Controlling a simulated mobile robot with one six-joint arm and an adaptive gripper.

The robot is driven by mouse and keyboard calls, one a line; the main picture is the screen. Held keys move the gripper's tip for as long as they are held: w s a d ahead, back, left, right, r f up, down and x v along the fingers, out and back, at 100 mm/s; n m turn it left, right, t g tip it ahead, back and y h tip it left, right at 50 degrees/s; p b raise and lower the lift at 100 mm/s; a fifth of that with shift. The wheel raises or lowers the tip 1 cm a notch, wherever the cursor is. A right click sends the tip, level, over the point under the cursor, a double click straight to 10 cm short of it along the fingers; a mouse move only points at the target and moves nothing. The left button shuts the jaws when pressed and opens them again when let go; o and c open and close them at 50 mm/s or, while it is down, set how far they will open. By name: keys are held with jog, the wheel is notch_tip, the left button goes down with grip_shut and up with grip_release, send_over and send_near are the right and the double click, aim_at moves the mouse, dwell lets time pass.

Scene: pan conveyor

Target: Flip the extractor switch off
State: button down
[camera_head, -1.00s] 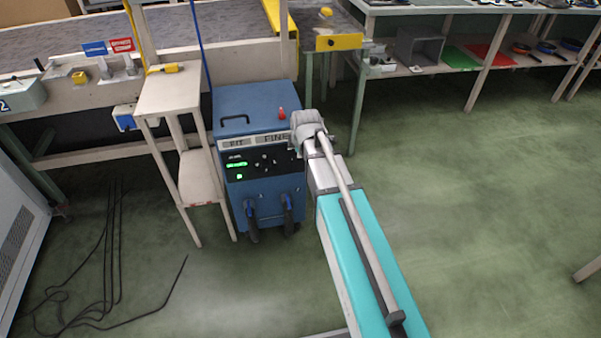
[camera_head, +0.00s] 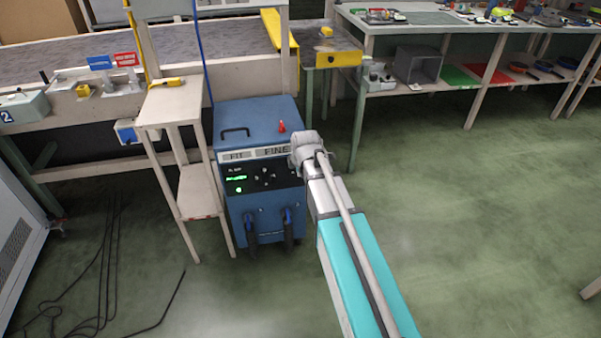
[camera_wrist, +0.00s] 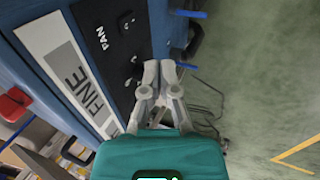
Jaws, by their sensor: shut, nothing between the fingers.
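The blue cabinet (camera_head: 257,115) stands on the floor with a black control panel (camera_head: 262,175) on its front. In the wrist view the panel carries a FAN label (camera_wrist: 102,38) with a small black switch (camera_wrist: 127,21) beside it. Its position cannot be made out. No label reading "extractor" shows. My gripper (camera_wrist: 158,66) is shut and empty, its fingertips by the panel's edge, below and right of the FAN switch in the wrist view. I cannot tell whether they touch the panel. In the head view my wrist hides the fingers and the panel's right end.
A red knob (camera_head: 282,127) and a black handle (camera_head: 235,132) sit on the cabinet's top. A narrow wooden stand (camera_head: 170,107) is close on its left. A bench with a yellow-fronted end (camera_head: 338,60) stands behind.

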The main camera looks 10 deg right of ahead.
aim_at(295, 173)
jog(key=shift+w+f+b, duration=4)
jog(key=shift+w+f, duration=0.05)
jog(key=shift+f, duration=0.1)
